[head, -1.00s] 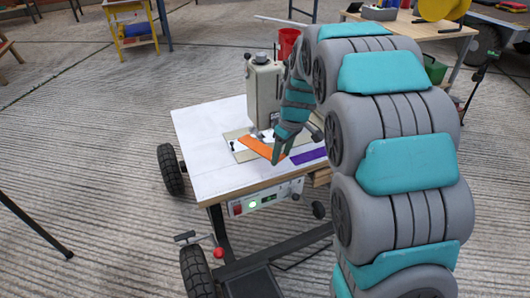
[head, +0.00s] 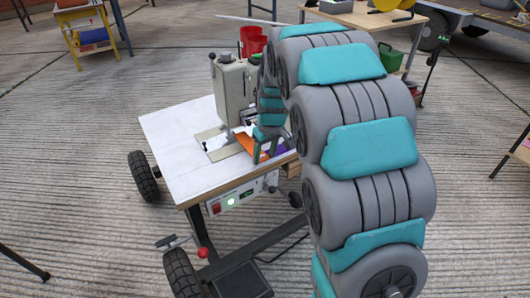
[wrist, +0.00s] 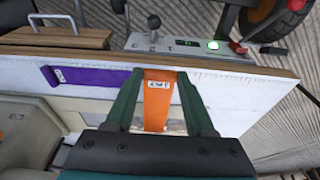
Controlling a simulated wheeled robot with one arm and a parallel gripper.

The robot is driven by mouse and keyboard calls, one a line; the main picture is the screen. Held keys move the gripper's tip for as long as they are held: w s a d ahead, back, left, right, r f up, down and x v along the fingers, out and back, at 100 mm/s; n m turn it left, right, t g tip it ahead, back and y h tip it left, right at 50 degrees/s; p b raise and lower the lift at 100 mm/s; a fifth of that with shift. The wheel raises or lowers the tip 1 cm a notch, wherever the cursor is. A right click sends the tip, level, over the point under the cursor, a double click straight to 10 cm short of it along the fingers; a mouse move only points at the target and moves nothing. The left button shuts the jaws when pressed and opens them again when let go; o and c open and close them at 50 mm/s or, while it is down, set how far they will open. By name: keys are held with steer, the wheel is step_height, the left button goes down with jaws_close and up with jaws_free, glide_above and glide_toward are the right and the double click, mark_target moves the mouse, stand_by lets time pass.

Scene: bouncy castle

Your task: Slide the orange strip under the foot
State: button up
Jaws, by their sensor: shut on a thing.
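An orange strip (head: 245,143) lies at the white sewing table, to the right of the metal plate by the sewing machine (head: 234,90). In the wrist view the orange strip (wrist: 157,100) runs between my two green fingers. My gripper (head: 262,156) is shut on the strip by its side edges, low over the table; it also shows in the wrist view (wrist: 158,76). The machine's foot cannot be made out clearly in either view. In the wrist view part of the machine's beige body (wrist: 25,125) shows at the lower left.
A purple strip (wrist: 95,79) lies beside the orange one, and my arm partly covers it in the head view. The white tabletop (head: 175,130) is clear at the left. A control box (wrist: 185,44) with a green light is on the table's front. Red buckets (head: 253,38) stand behind.

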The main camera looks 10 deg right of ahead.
mark_target(264, 158)
steer(key=shift+x, duration=1.8)
steer(key=shift+w+a, duration=0.2)
steer(key=shift+w, duration=0.45)
steer(key=shift+w+a, duration=0.2)
steer(key=shift+w, duration=0.4)
steer(key=shift+w+a+f+p, duration=0.1)
steer(key=shift+w+a+p, duration=0.2)
steer(key=shift+w, duration=0.6)
steer(key=shift+w+a+p, duration=0.15)
steer(key=shift+w+a, duration=0.15)
steer(key=shift+w, duration=0.55)
steer(key=shift+f, duration=0.1)
steer(key=o, duration=1.1)
steer(key=shift+c, duration=0.2)
